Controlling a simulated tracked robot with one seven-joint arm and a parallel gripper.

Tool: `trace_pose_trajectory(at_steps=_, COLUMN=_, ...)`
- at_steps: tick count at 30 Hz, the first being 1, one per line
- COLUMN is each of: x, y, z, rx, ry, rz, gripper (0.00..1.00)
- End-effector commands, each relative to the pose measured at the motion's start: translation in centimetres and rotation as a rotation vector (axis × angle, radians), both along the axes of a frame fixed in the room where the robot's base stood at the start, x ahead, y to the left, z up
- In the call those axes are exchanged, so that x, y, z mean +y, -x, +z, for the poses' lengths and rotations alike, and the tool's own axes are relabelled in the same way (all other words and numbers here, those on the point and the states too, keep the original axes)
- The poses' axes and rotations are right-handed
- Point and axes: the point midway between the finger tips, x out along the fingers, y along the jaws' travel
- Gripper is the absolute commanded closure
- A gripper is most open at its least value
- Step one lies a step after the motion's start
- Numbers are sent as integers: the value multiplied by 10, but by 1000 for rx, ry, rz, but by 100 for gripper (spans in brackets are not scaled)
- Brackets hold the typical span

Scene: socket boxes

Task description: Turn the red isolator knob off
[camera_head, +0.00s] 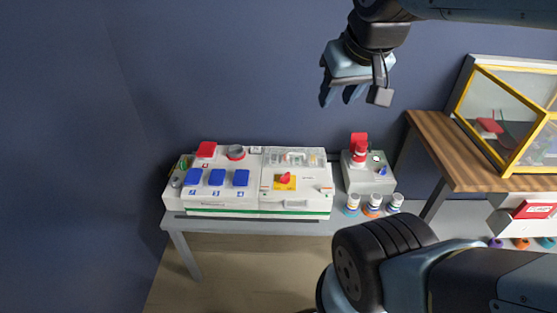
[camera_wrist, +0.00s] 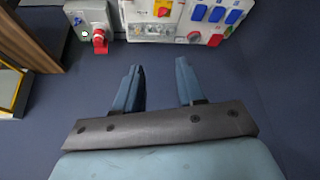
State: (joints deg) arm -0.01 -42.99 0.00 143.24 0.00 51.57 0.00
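The red isolator knob (camera_head: 286,177) sits on a yellow plate (camera_head: 279,185) on the front of the white socket box (camera_head: 296,203). In the head view its handle looks slanted. In the wrist view the knob (camera_wrist: 162,11) shows small at the top edge, on its yellow plate. My gripper (camera_head: 338,97) hangs in the air above and to the right of the box, well apart from the knob. In the wrist view its two blue fingers (camera_wrist: 157,80) are spread with nothing between them.
Blue socket covers (camera_head: 217,178) and a red cover (camera_head: 206,149) are on the box's left part. A grey box with a red plug (camera_head: 359,149) stands to its right. Several small jars (camera_head: 373,204) stand in front. A wooden shelf (camera_head: 440,150) with a yellow-framed case (camera_head: 512,120) is at right.

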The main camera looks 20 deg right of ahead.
Motion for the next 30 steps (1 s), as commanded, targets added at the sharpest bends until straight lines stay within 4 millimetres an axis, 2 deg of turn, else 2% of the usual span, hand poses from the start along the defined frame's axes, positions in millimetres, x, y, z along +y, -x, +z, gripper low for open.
trace_pose_trajectory(at_steps=9, x=0, y=-1, z=0, rx=2, ry=-1, rz=-3, gripper=61)
trace_pose_trajectory(at_steps=14, x=0, y=-15, z=-3, rx=23, ry=-24, rz=-34, gripper=61)
trace_pose_trajectory(at_steps=23, x=0, y=-81, z=-28, rx=120, ry=-123, rz=-209, gripper=61)
trace_pose_trajectory(at_steps=30, x=1, y=-136, z=-64, rx=200, ry=-189, rz=-373, gripper=61)
